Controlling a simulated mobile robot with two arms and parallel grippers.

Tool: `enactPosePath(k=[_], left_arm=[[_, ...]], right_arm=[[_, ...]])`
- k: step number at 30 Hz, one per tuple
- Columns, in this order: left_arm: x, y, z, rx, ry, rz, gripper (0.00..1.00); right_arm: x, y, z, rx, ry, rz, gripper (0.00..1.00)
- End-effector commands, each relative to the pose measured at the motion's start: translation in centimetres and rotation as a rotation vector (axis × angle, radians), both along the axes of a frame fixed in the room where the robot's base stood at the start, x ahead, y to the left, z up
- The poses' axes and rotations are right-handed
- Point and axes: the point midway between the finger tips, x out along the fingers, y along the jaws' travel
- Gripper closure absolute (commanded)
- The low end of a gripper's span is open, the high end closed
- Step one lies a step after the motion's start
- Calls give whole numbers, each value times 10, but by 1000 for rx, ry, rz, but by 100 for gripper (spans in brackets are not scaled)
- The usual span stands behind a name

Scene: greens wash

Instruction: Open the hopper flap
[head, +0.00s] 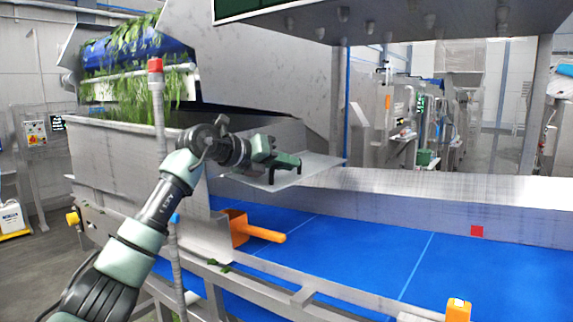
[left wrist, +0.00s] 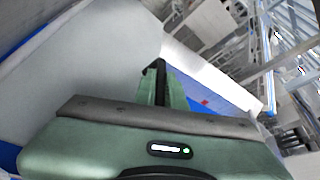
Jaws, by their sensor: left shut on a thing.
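The hopper flap (head: 318,170) looks like a flat grey metal plate standing out from the hopper mouth over the blue belt. My left gripper (head: 285,170) is at this plate, with its fingers shut on it; the exact contact is partly hidden by the fingers. In the left wrist view, a pale smooth plate (left wrist: 110,55) fills the upper left, beside my left gripper's fingers (left wrist: 160,75). The steel hopper (head: 120,155) stands at the left behind my arm, with leafy greens above it. My right gripper is in neither view.
An orange handle (head: 262,235) sticks out over the blue conveyor belt (head: 360,255) below the flap. A grey rail (head: 290,300) runs along the belt's near side, and a post with a red top (head: 156,100) stands near my left arm. The belt to the right is clear.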

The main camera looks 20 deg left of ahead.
Motion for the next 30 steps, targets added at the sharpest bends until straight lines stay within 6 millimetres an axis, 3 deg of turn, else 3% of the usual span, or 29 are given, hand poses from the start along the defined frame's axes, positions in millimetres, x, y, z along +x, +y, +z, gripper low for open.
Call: enactPosePath(k=[3, 4, 5, 16, 30], left_arm=[[0, 0, 2, 0, -5, 1, 100], [0, 0, 2, 0, -5, 1, 81], [0, 0, 2, 0, -5, 1, 80], [-4, 3, 1, 0, -4, 2, 80], [-58, 38, 22, 1, -5, 3, 80]], right_arm=[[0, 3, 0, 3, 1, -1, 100], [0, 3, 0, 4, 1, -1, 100], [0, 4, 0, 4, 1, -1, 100], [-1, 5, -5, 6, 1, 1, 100], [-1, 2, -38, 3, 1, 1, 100]])
